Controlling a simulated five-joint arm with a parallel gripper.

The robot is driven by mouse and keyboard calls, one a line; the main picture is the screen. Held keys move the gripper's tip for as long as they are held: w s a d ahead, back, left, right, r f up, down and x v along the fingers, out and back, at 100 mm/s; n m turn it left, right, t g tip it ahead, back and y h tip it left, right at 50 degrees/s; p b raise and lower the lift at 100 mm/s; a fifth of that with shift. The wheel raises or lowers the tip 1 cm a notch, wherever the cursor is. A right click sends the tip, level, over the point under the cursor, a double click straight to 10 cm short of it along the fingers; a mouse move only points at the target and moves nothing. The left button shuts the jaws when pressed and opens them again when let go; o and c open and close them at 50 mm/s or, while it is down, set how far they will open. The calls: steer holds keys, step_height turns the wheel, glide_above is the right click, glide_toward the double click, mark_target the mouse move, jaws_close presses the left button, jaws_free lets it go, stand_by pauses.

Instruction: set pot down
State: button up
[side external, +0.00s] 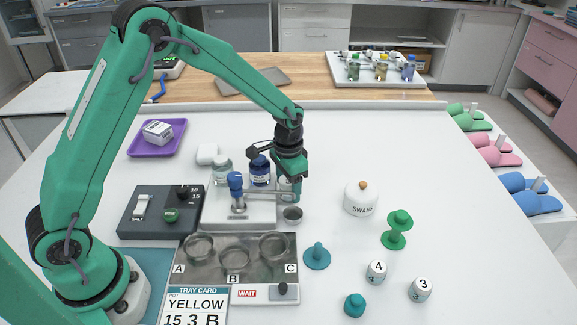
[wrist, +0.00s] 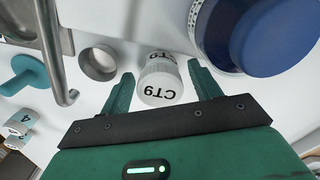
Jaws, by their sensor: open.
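A small white pot with a translucent lid, marked CT9 (wrist: 158,90), stands between the two fingers of my gripper (wrist: 160,72) in the wrist view. The fingers are spread, with a thin gap visible beside the pot. In the side view my gripper (side external: 288,182) is low at the back right of the white stand with the blue-knobbed metal tap (side external: 238,190); the pot (side external: 285,187) is mostly hidden there. The metal tray with round wells A, B and C (side external: 216,270) lies in front. The tray card (side external: 194,306) reads YELLOW 15 3 B.
A blue jar (side external: 260,172) and a clear jar (side external: 222,172) stand close left of my gripper. A small metal cup (side external: 292,214) is just in front. A SWABS jar (side external: 361,199), green spool (side external: 397,230) and teal peg (side external: 317,257) stand right.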

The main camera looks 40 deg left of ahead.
mark_target(286, 180)
step_height(286, 180, up, 12)
stand_by(0.6)
steer(key=shift+r, duration=0.1)
stand_by(0.4)
steer(key=s+a+r+n+t, duration=0.2)
steer(key=s+a+r+t, duration=0.1)
steer(key=s+r, duration=0.85)
steer(key=s+a+n+t, duration=0.1)
steer(key=s+a+t, duration=0.1)
steer(key=s, duration=1)
steer(key=shift+s+a+f+n+t, duration=0.15)
steer(key=shift+s+f+n+t, duration=0.2)
steer(key=shift+s, duration=0.2)
steer(key=shift+c, duration=0.4)
steer(key=shift+c, duration=0.7)
